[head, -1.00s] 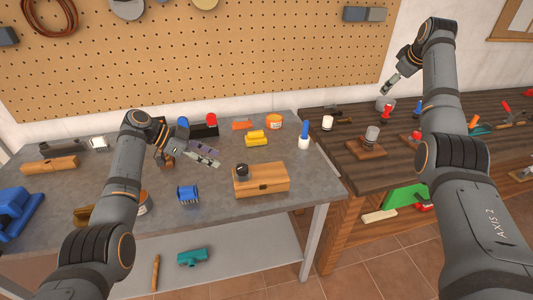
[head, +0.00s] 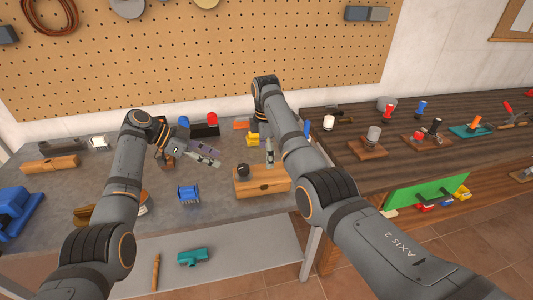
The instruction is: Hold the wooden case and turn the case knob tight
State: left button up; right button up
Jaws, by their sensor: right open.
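The wooden case (head: 262,188) rests near the front edge of the grey table, right of centre. Its black knob (head: 242,170) stands upright on top, toward the left end. My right gripper (head: 270,163) points down just above the case's top, to the right of the knob and apart from it; it is open. My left gripper (head: 212,160) hangs above the table, left of and behind the case, touching nothing that I can see. Its fingers look parted, with nothing between them.
A blue brush (head: 188,194) lies left of the case. A yellow block (head: 252,140) lies behind the case, near my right arm. A dark wooden bench (head: 400,160) with several mounted tools stands on the right. The table strip between brush and case is clear.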

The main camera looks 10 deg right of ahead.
aim_at(266, 172)
notch_tip(266, 172, down, 10)
jog(key=shift+f, duration=0.25)
dwell(0.3)
jog(key=shift+c, duration=0.3)
jog(key=c, duration=1.5)
